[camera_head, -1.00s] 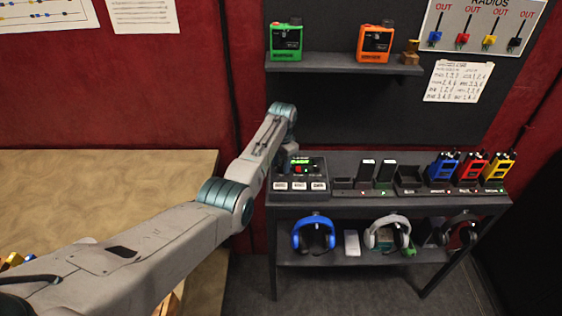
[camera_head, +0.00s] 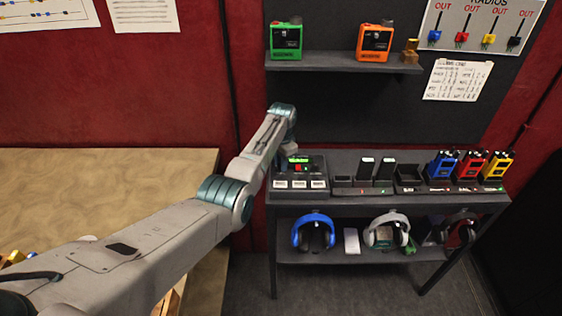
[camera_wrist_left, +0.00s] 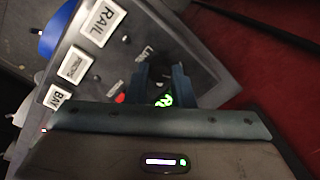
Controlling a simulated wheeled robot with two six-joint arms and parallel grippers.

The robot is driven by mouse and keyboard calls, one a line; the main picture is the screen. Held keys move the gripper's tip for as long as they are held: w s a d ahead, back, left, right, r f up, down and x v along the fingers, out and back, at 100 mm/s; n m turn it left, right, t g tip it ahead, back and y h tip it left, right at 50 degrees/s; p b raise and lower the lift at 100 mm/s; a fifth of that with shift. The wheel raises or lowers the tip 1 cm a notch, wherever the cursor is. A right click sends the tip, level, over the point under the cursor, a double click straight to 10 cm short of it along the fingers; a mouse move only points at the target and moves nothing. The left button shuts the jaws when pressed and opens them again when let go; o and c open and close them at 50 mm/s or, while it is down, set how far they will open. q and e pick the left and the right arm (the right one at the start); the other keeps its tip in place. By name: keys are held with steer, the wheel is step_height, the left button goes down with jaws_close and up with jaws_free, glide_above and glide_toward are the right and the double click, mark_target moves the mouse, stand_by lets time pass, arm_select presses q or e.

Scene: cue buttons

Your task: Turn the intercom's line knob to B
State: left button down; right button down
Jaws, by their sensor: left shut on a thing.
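The intercom (camera_head: 285,184) is a dark box at the left end of the table, with a lit green display, a red button and a row of white labels. The left wrist view shows its sloping grey panel (camera_wrist_left: 125,51), with white labels reading RAIL and BAT and small print LINE near the fingers. My left gripper (camera_wrist_left: 160,76) is at that panel beside the LINE print, its two dark fingers close together and shut on the line knob. The fingers hide the knob, so its pointer cannot be read. In the head view my left arm hides the gripper. My right gripper is out of view.
On the table (camera_head: 340,204), right of the intercom, stand a charger with handsets (camera_head: 375,170) and blue, red and yellow radios (camera_head: 470,166).

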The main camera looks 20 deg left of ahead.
arm_select(q)
steer(key=shift+r+m+p, duration=0.15)
steer(key=shift+m+p, duration=0.3)
steer(key=shift+m, duration=0.65)
steer(key=m+p, duration=0.1)
steer(key=m, duration=0.2)
steer(key=shift+m, duration=0.3)
steer(key=m+p, duration=0.1)
steer(key=m, duration=0.2)
steer(key=shift+m, duration=1.3)
steer(key=c, duration=1.3)
jaws_free()
steer(key=shift+o, duration=0.2)
